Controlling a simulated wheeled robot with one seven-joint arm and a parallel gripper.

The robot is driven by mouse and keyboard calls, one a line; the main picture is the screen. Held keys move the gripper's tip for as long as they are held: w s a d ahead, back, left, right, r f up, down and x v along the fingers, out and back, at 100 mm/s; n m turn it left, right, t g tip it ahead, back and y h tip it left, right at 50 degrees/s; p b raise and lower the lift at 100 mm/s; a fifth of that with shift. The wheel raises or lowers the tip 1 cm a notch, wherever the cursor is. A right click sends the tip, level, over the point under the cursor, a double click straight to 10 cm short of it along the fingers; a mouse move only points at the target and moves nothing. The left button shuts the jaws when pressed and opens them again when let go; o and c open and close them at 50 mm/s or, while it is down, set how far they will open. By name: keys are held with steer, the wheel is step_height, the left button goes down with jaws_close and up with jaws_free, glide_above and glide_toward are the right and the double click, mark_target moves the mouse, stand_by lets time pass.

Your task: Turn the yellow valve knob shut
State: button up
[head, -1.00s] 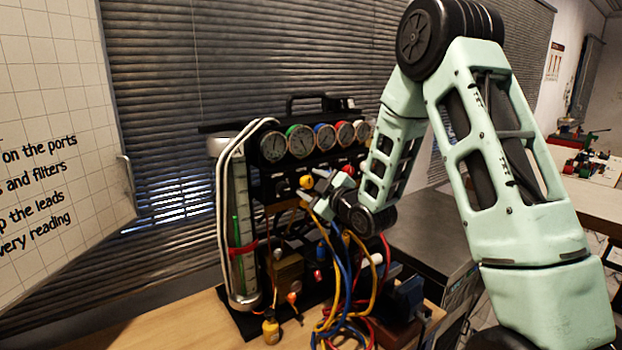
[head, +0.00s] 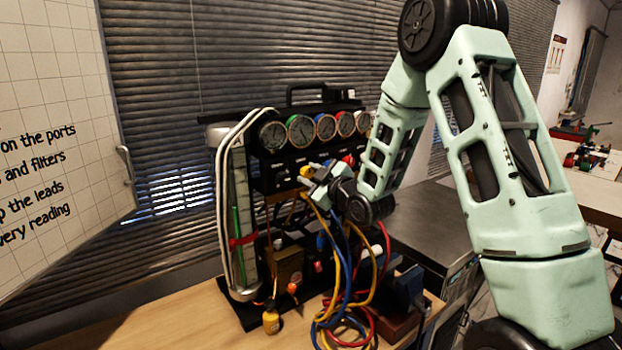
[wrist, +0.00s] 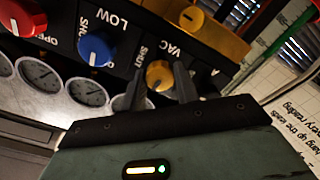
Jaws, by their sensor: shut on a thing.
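The yellow valve knob (wrist: 159,75) sits on the black manifold panel, beside white lettering that reads "SHUT" and "VAC" in the wrist view. My gripper (wrist: 160,84) has one finger on each side of this knob and is shut on it. In the head view the yellow knob (head: 306,171) shows just left of my gripper (head: 316,181), at the front of the gauge rig. The fingers hide part of the knob's sides, and I cannot read its exact angle.
A blue knob (wrist: 96,48) and a red knob (wrist: 22,16) share the panel. Another yellow knob (wrist: 191,18) sits on a yellow block. Several round gauges (head: 301,131) line the rig's top. Yellow, blue and red hoses (head: 345,275) hang below my gripper. A clear cylinder (head: 238,215) stands left.

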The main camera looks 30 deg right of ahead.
steer(key=m+b, duration=0.3)
steer(key=shift+f, duration=0.25)
steer(key=m+b, duration=0.3)
steer(key=m, duration=0.2)
steer(key=shift+r+m, duration=0.1)
steer(key=shift+m, duration=0.2)
steer(key=m+b, duration=0.1)
steer(key=m, duration=0.3)
steer(key=shift+b, duration=0.3)
steer(key=shift+r+m, duration=0.1)
steer(key=shift+m, duration=2)
steer(key=o, duration=1)
steer(key=shift+c, duration=0.2)
steer(key=shift+s, duration=0.1)
